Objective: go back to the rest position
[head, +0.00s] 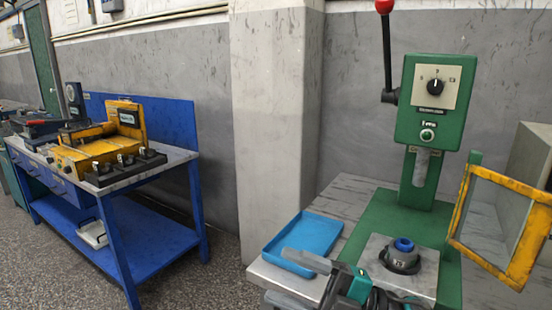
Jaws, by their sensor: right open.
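My right gripper (282,277) is at the bottom centre of the head view. Its two grey fingers are apart and point left, with nothing seen between them. They are over the near edge of the grey worktable (354,199), just in front of a blue tray (306,242). The upper finger overlaps the tray's near edge in the picture; I cannot tell whether they touch. My left gripper is not in view.
A green press (430,120) with a red-knobbed lever stands on the worktable. A yellow-framed guard (503,220) is at right.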

